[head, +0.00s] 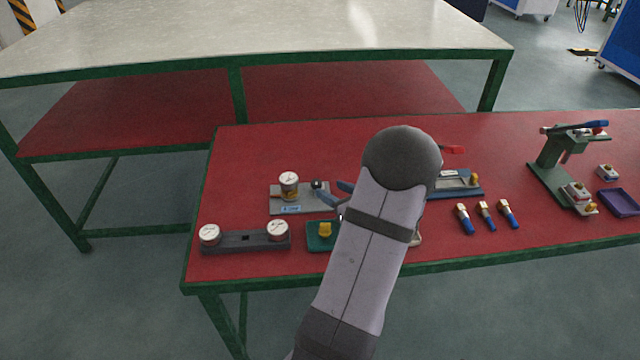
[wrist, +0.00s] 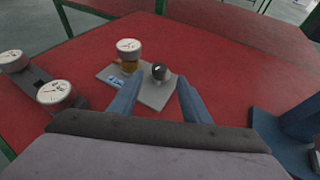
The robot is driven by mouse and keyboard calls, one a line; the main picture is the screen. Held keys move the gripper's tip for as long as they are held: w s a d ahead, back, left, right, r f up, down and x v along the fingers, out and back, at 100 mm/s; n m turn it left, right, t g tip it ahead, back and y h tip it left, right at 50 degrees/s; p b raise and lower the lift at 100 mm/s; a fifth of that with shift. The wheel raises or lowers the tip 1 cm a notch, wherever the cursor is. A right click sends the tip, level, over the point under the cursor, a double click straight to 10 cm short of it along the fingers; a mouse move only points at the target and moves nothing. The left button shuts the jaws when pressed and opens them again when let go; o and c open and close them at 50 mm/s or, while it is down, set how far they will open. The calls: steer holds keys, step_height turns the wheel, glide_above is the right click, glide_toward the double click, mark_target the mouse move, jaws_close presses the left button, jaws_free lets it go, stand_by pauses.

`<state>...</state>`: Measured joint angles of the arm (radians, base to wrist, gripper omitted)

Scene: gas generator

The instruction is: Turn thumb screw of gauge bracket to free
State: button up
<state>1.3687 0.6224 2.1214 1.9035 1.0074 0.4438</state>
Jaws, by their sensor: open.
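The gauge bracket is a grey plate (head: 290,209) on the red table, with a round white-faced gauge (head: 288,179) on a brass fitting. In the wrist view the plate carries a blue-and-white label (wrist: 52,92) near its left corner. The thumb screw, a dark round knob (head: 317,185), stands at the plate's right part. It also shows in the wrist view (wrist: 161,72), upright and framed between the fingers. My gripper (wrist: 158,82) is open, with its blue fingers spread around the knob's line of sight. I cannot tell whether either finger touches it.
A dark bar with two gauges (head: 245,243) lies left of my arm. A green block with a yellow knob (head: 324,236) sits in front. Several blue-handled connectors (head: 485,216), a green press stand (head: 552,170) and a purple tray (head: 618,202) are to the right.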

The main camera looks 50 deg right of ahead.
mark_target(317, 182)
steer(key=shift+w, duration=0.1)
steer(key=shift+w+d+f, duration=0.1)
steer(key=shift+w, duration=0.1)
steer(key=shift+p+x, duration=0.8)
steer(key=shift+x, duration=2.55)
steer(key=shift+n, duration=0.3)
steer(key=c, duration=1)
